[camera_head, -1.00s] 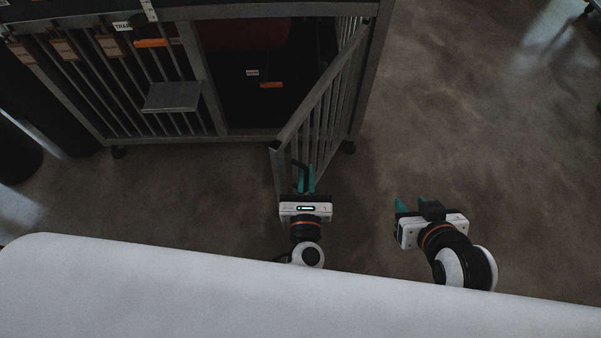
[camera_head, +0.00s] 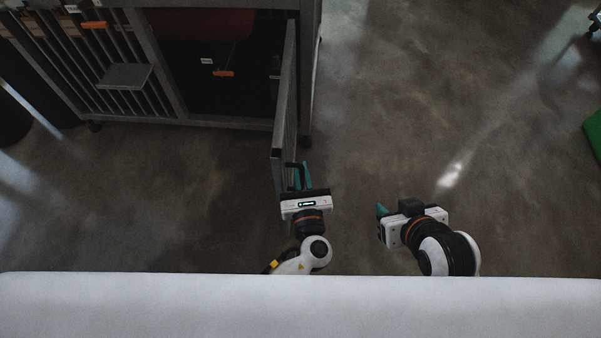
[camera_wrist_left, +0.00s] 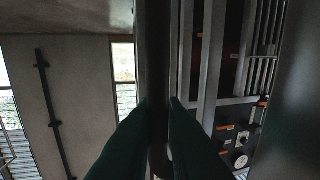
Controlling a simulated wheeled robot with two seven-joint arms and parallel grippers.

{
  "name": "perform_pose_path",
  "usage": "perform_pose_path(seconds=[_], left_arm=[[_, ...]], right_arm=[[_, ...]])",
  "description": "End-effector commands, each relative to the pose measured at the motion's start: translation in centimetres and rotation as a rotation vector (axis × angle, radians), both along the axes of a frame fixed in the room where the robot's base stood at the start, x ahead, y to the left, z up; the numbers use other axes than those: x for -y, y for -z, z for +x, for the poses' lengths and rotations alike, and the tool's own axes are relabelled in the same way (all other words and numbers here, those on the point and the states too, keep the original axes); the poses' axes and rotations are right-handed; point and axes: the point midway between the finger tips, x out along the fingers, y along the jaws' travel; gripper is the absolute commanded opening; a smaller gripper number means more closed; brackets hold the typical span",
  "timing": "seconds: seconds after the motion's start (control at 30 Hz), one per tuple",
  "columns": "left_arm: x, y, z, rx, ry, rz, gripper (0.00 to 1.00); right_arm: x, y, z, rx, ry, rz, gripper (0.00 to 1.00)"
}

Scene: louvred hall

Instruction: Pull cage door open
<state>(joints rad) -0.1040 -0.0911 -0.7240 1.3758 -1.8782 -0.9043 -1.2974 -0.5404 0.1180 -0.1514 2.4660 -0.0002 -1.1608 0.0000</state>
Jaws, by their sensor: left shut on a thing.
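The cage (camera_head: 190,122) is a grey barred metal frame at the upper left of the head view. Its door (camera_head: 287,95) stands swung out from the opening, seen nearly edge-on. My left gripper (camera_head: 302,176) is at the door's free end, shut on the dark door handle (camera_head: 290,166). In the left wrist view the teal fingers (camera_wrist_left: 158,130) close on either side of a dark upright bar (camera_wrist_left: 157,70). My right gripper (camera_head: 382,210) is to the right of the door, apart from it. Its fingertips are partly hidden behind its body.
Inside the cage are a dark red object (camera_head: 200,22) and an orange-marked item (camera_head: 223,73). A small grey shelf (camera_head: 125,76) sticks out from the cage front. Bare floor (camera_head: 420,120) lies to the right. A green object (camera_head: 593,135) is at the right edge.

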Motion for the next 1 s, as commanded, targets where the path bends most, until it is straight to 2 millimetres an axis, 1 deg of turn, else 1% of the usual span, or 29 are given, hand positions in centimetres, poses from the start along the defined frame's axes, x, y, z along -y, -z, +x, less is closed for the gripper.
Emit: perform_pose_path(seconds=[0.03, 0.17, 0.47, 0.5, 0.53, 0.77, 0.87, 0.93, 1.0], left_arm=[[-0.1, -0.2, 0.3, 0.006, -0.001, 0.002, 0.00], [-0.1, -0.3, 0.4, 0.006, -0.001, 0.001, 0.00], [-0.1, -0.3, 0.5, 0.007, -0.002, -0.001, 0.00], [-0.1, -0.3, 0.5, 0.007, -0.002, -0.001, 0.12], [-0.1, -0.3, 0.5, 0.007, -0.002, -0.001, 0.17], [-0.1, -0.2, 0.3, 0.004, -0.001, 0.000, 0.17], [0.0, -0.1, 0.0, 0.002, 0.000, -0.001, 0.17], [0.1, -0.1, -0.7, 0.002, 0.001, 0.000, 0.17], [0.3, -0.1, -1.8, 0.000, 0.002, 0.000, 0.17]], right_arm=[[0.0, 0.1, -0.2, -0.008, 0.001, -0.001, 0.36], [0.1, 0.3, -0.4, -0.018, 0.001, -0.001, 0.36], [0.0, 0.2, -0.4, -0.015, 0.003, 0.001, 0.36], [0.0, 0.2, -0.4, -0.014, 0.003, 0.001, 0.36], [0.0, 0.2, -0.3, -0.013, 0.003, 0.002, 0.36], [0.0, -0.1, 0.0, -0.004, 0.003, 0.002, 0.36], [0.0, -0.1, 0.0, -0.004, 0.004, 0.001, 0.36], [0.1, -0.1, -0.2, -0.016, 0.004, -0.001, 0.36], [0.5, 0.4, -0.9, -0.062, 0.008, -0.014, 0.36]])
